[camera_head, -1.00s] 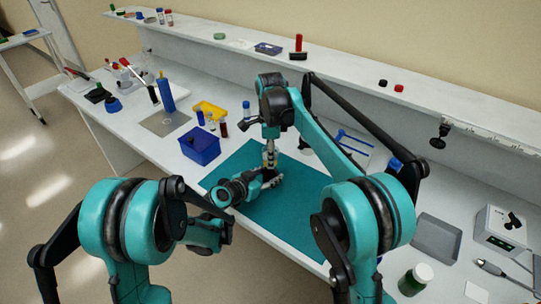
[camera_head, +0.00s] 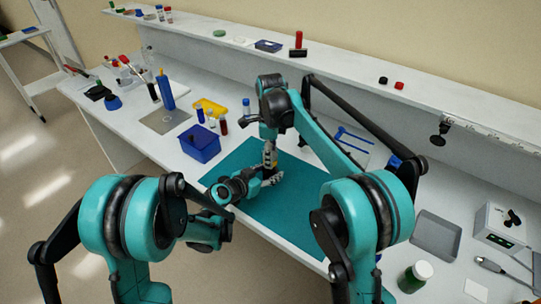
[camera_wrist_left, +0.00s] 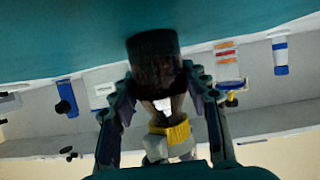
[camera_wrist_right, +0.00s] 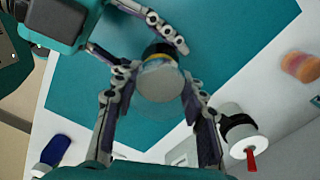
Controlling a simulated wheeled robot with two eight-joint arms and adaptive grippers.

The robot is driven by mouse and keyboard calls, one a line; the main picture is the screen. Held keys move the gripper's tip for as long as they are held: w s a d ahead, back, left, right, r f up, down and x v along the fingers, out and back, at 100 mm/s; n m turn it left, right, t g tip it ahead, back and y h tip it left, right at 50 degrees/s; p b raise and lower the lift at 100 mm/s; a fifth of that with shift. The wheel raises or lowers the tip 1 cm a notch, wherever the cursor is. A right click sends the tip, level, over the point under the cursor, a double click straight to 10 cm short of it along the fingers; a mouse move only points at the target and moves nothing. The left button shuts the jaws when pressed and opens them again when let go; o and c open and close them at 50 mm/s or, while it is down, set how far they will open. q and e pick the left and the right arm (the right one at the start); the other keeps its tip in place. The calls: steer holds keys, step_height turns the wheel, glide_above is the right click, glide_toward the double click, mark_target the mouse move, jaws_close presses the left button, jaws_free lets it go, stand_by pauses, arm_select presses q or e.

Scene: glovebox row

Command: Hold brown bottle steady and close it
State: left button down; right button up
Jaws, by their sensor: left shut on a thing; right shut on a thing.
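The brown bottle (camera_wrist_left: 155,68) is a dark cylinder that narrows to a neck in the left wrist view, which sees it upside down. It stands over the teal mat (camera_head: 285,215). My left gripper (camera_head: 274,180) is shut on the bottle's body from the side. My right gripper (camera_head: 270,152) comes from above and is shut on a pale grey cap with a yellow band (camera_wrist_right: 160,84) over the bottle's mouth. The yellow band (camera_wrist_left: 170,132) also shows in the left wrist view. I cannot tell how far the cap is seated.
A blue bin (camera_head: 200,143) and a yellow tray (camera_head: 210,108) stand left of the mat, with small vials nearby. The mat's front part is clear.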

steer(key=m, duration=1)
steer(key=shift+m, duration=0.4)
steer(key=o, duration=1)
steer(key=shift+c, duration=0.2)
steer(key=shift+r, duration=2.25)
steer(key=shift+o, duration=0.2)
